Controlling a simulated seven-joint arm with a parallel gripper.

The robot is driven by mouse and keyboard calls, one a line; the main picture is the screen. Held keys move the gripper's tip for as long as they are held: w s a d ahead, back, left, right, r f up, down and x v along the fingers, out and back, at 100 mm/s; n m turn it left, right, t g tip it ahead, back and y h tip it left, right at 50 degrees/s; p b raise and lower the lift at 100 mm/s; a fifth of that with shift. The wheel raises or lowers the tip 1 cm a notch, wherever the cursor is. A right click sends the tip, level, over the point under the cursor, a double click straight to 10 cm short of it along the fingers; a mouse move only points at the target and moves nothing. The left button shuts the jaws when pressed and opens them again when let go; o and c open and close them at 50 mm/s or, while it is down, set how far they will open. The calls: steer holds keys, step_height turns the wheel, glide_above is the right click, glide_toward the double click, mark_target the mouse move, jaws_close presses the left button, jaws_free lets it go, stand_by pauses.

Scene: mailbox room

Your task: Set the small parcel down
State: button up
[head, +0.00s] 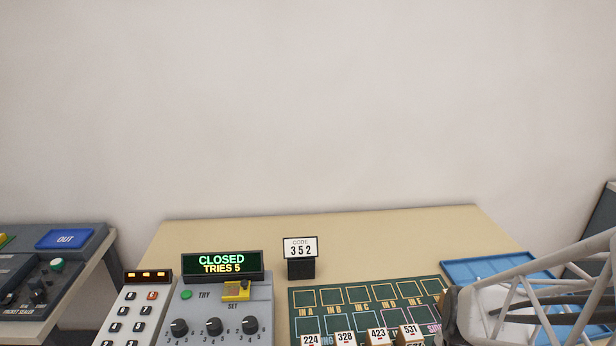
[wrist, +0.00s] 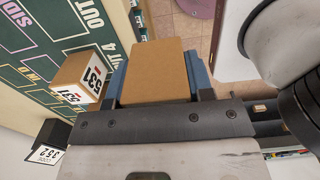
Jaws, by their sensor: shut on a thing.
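In the wrist view, a plain brown parcel (wrist: 155,72) sits between the fingers of my gripper (wrist: 158,98), which is shut on it. No label shows on the face turned to the camera. Blue surfaces show along both sides of the parcel; I cannot tell whether it touches anything below. In the head view my arm fills the lower right corner, and the held parcel and fingertips cannot be made out. A white-and-brown parcel marked 531 (wrist: 80,78) stands beside the held one, over the green mat (wrist: 35,62); it also shows in the head view (head: 409,335).
Parcels 224 (head: 310,340), 328 (head: 345,338) and 423 (head: 377,336) stand along the mat's front. A blue tray (head: 470,268) lies right of the mat, partly behind my arm.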

steer(key=w+d, duration=0.1)
steer(key=w, duration=0.3)
steer(key=w+d, duration=0.2)
steer(key=w, duration=0.2)
steer(key=w+d+f, duration=0.1)
steer(key=w, duration=0.3)
steer(key=shift+d+f, duration=0.1)
steer(key=shift+d, duration=0.25)
steer(key=shift+f, duration=0.1)
steer(key=shift+f, duration=1.65)
steer(key=shift+f, duration=0.15)
steer(key=o, duration=1)
steer(key=shift+c, duration=0.2)
step_height(320, 180, up, 12)
